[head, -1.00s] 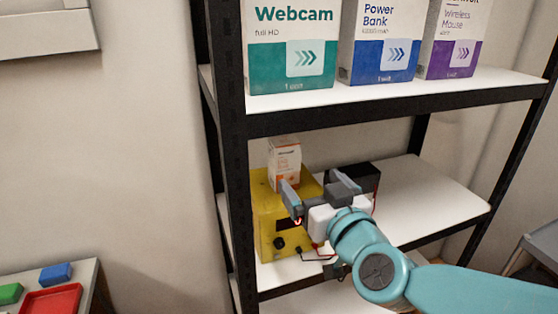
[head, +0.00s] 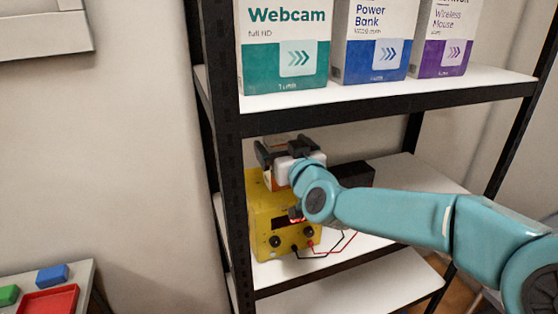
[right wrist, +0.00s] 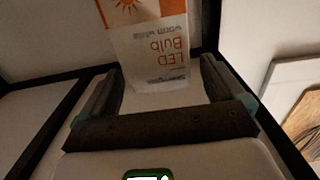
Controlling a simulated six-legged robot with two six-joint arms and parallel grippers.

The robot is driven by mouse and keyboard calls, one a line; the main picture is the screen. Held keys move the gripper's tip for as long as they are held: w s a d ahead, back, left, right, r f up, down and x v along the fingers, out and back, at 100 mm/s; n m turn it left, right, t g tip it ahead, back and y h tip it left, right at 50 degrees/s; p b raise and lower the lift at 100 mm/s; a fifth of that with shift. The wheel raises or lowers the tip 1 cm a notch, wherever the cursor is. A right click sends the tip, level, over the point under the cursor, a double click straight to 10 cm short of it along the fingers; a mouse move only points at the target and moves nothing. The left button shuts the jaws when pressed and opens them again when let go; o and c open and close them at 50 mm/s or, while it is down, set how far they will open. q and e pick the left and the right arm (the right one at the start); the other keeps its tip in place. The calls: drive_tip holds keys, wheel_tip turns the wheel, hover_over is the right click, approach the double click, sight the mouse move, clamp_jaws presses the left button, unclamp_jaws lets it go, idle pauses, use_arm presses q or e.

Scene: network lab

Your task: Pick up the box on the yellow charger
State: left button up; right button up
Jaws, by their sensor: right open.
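The box is a small white and orange LED bulb carton (right wrist: 150,50). In the right wrist view it shows upside down, between the two fingers. In the head view it stands on the yellow charger (head: 262,222) and is mostly hidden behind my right gripper (head: 283,151). The charger sits on the shelf, with dark knobs and red and black leads on its front. My right gripper is open, its fingers (right wrist: 162,68) on either side of the box with gaps visible. My left gripper is not in view.
An upper shelf (head: 400,100) with webcam, power bank (head: 370,45) and mouse boxes lies close above my gripper. A black post (head: 222,160) stands left of the charger. A dark box (head: 353,174) sits to the right. The shelf's right side is clear.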

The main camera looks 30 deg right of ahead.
drive_tip(key=x, duration=0.2)
drive_tip(key=shift+w, duration=0.35)
drive_tip(key=shift+s, duration=0.15)
drive_tip(key=c, duration=1.3)
